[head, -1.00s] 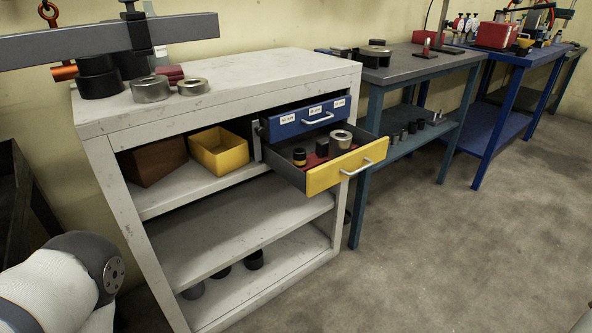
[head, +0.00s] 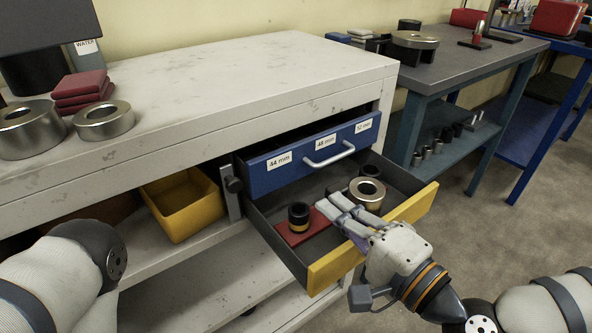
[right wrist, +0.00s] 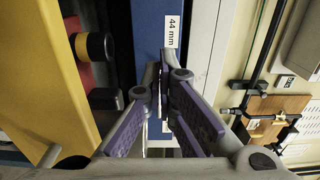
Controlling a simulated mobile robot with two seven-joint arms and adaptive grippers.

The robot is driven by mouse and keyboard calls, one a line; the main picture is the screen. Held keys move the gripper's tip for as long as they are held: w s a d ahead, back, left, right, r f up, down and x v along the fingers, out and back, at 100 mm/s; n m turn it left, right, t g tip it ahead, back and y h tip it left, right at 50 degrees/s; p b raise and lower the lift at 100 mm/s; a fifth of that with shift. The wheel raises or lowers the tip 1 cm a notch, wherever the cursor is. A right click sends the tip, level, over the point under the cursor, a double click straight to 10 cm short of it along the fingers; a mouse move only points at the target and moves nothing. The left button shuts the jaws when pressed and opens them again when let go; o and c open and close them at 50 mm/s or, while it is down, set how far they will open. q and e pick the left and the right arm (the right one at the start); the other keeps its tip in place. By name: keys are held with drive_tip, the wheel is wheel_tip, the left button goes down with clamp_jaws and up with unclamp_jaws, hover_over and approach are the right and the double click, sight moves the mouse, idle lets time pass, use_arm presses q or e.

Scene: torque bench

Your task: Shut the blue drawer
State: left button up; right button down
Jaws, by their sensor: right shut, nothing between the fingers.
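The blue drawer (head: 315,155) sits at the right end of the pale workbench. It stands partly out, with a silver bar handle (head: 328,154) and white size labels; its front also shows in the right wrist view (right wrist: 149,30). My right gripper (head: 332,204) is over the open yellow drawer below, in front of the blue drawer. Its fingers are closed together with nothing between them and point toward the blue front. In the right wrist view the fingertips (right wrist: 165,62) overlap the blue front; whether they touch it I cannot tell. My left gripper is out of view.
The yellow drawer (head: 330,268) is well out and holds a steel ring (head: 367,192), a black cylinder (head: 299,214) and a red block. A yellow bin (head: 184,210) is on the shelf at left. Metal rings (head: 104,121) stand on the bench top.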

sight(286, 167)
drive_tip(key=x, duration=1)
drive_tip(key=shift+w+a, duration=0.1)
drive_tip(key=shift+w, duration=0.05)
drive_tip(key=x, duration=0.1)
drive_tip(key=b+x, duration=0.1)
drive_tip(key=x, duration=0.1)
drive_tip(key=b+x, duration=0.1)
drive_tip(key=x, duration=0.1)
drive_tip(key=shift+a+f, duration=0.1)
drive_tip(key=shift+f, duration=0.25)
drive_tip(key=shift+w+r, duration=0.15)
drive_tip(key=shift+r, duration=0.1)
